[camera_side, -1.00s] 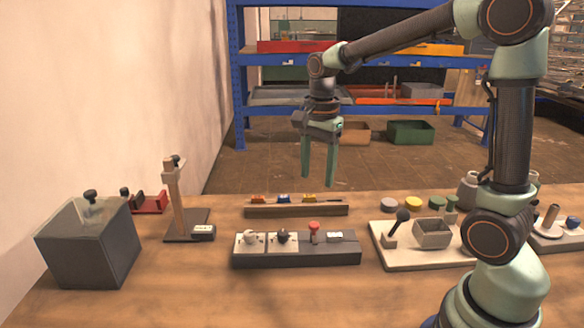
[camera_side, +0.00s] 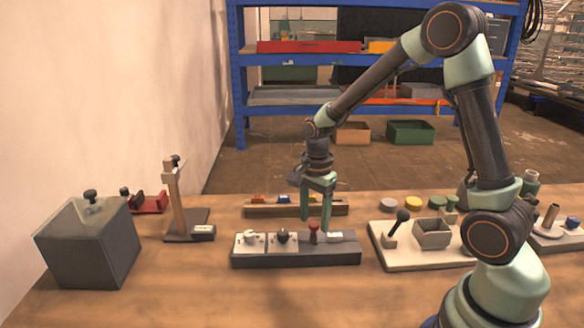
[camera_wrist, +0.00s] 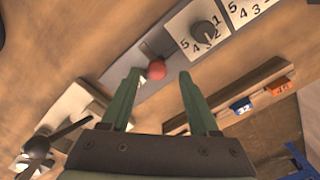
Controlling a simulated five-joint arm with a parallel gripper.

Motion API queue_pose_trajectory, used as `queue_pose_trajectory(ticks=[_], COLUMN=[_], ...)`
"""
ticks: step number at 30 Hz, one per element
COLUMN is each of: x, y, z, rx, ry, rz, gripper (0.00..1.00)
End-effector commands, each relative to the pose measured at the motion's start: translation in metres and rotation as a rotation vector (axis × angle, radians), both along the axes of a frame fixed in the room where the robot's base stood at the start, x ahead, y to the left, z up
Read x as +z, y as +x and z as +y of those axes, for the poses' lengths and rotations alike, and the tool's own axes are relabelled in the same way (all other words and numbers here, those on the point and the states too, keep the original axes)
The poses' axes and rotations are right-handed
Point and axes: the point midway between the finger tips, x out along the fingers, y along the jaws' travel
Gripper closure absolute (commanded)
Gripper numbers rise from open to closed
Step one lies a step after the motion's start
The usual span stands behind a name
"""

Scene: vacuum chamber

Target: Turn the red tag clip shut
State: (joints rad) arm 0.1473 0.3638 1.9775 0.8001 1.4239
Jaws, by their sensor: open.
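A red-topped upright lever (camera_side: 314,228) stands on the dark panel block (camera_side: 300,257); its round red head (camera_wrist: 157,71) also shows in the wrist view. My gripper (camera_side: 315,222) is low over this block, open and pointing down. In the wrist view my gripper (camera_wrist: 159,76) has one finger on each side of the red head, with gaps showing on both sides. A small orange-red tag (camera_side: 258,198) sits at the left on the rail behind the block. I cannot tell which red part is the tag clip.
Blue (camera_side: 284,199) and yellow tags stand on the rear rail (camera_side: 270,211). A pale board (camera_side: 385,257) with a black-knobbed lever lies to the right. The front table is clear.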

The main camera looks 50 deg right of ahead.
Motion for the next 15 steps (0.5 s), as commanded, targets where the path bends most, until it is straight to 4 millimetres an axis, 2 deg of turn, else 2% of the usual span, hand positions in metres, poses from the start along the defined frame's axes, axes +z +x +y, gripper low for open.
queue_pose_trajectory(ticks=[10, 12, 15], x=[-0.0041, -0.0040, -0.0039], y=[-0.0002, -0.0002, -0.0002], z=[0.0000, 0.0000, 0.0000], rx=[0.000, 0.000, 0.000], ry=[0.000, 0.000, 0.000], rz=[0.000, 0.000, 0.000], gripper=[0.39, 0.65, 1.00])
